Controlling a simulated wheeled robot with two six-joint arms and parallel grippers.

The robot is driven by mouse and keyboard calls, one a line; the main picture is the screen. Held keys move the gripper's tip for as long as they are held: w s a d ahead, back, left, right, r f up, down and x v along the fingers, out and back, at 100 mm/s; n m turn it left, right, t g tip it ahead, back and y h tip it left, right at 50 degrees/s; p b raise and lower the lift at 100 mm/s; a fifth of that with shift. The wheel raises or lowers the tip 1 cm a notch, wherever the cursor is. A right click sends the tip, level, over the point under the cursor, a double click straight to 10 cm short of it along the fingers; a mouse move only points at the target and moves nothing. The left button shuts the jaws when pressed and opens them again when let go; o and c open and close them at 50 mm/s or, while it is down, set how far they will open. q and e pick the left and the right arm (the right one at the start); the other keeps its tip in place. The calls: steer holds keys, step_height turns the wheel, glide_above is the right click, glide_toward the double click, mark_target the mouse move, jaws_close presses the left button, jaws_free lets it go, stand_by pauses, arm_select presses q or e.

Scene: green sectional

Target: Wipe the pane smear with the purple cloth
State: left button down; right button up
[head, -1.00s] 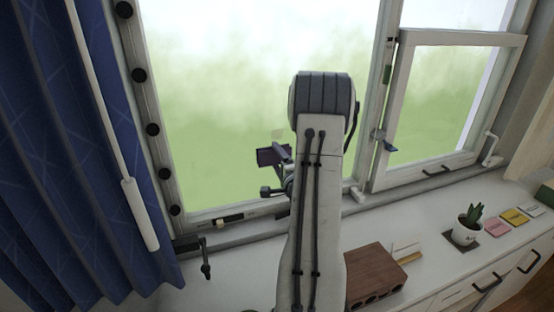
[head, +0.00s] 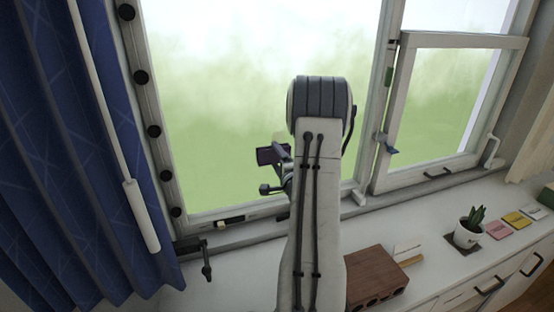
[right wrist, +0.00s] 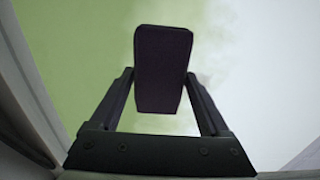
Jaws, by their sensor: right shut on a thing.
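The purple cloth (head: 267,156) is a dark, flat pad in front of the large window pane (head: 225,120). In the right wrist view the cloth (right wrist: 163,70) stands upright between the fingers. My right gripper (head: 281,155) is shut on it; its two fingers also show in the right wrist view (right wrist: 160,76). A faint pale yellowish patch, perhaps the smear (head: 280,136), lies on the pane just above and right of the cloth. My arm hides the pane to the right of it. I cannot tell whether the cloth touches the glass. My left gripper is not in view.
A blue curtain (head: 70,150) hangs at the left. A smaller casement (head: 440,110) is at the right. The white sill (head: 425,245) carries a brown block (head: 375,272), a potted plant (head: 468,230) and sticky notes (head: 512,219). A window crank (head: 206,262) is at lower left.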

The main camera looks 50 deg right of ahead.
steer(key=shift+d, duration=0.1)
steer(key=shift+s+d+r+p, duration=0.5)
steer(key=shift+s+d+r, duration=0.05)
steer(key=shift+d+r, duration=0.3)
steer(key=shift+s+d+r+p, duration=0.5)
steer(key=shift+d+r, duration=0.25)
steer(key=shift+r, duration=0.1)
stand_by(0.9)
steer(key=shift+s, duration=0.1)
steer(key=shift+v, duration=2.95)
